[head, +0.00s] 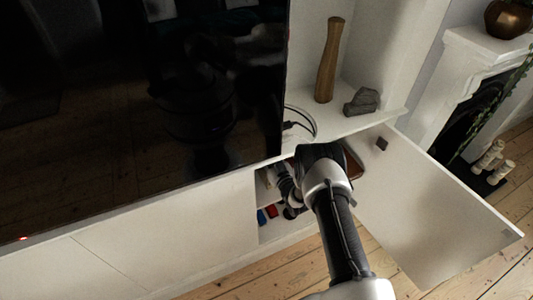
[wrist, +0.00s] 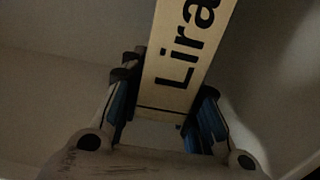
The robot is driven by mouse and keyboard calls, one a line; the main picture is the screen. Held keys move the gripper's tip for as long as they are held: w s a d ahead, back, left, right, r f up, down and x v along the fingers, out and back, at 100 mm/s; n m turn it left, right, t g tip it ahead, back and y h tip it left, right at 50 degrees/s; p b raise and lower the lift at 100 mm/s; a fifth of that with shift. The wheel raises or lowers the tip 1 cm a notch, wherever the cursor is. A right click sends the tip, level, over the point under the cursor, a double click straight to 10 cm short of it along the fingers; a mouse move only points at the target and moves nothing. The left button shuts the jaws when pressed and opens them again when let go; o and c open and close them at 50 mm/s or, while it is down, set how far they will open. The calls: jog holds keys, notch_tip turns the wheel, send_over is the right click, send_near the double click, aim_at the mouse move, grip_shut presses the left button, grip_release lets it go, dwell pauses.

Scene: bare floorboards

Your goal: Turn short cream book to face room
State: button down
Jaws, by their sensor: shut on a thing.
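In the wrist view a cream book (wrist: 182,50) with large black letters reading "Lira" stands between the two blue-padded fingers of my gripper (wrist: 168,88). The fingers are shut on it, one on each side. The book leans to the right in that picture, and its top runs out of view. In the head view my arm reaches into the open white cabinet (head: 250,213) under the screen. My wrist hides most of the opening, and I cannot make out the cream book there.
The cabinet door (head: 425,205) stands open on the right. Small blue (head: 261,217) and red (head: 272,211) items sit low inside the cabinet. A wooden vase (head: 329,62) and a grey stone-like object (head: 361,101) stand on the ledge above. The black screen (head: 150,100) fills the left.

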jog(key=shift+f+b, duration=0.15)
jog(key=shift+b, duration=0.25)
dwell(0.4)
jog(key=c, duration=1.5)
grip_release()
jog(key=o, duration=0.4)
jog(key=v, duration=1.2)
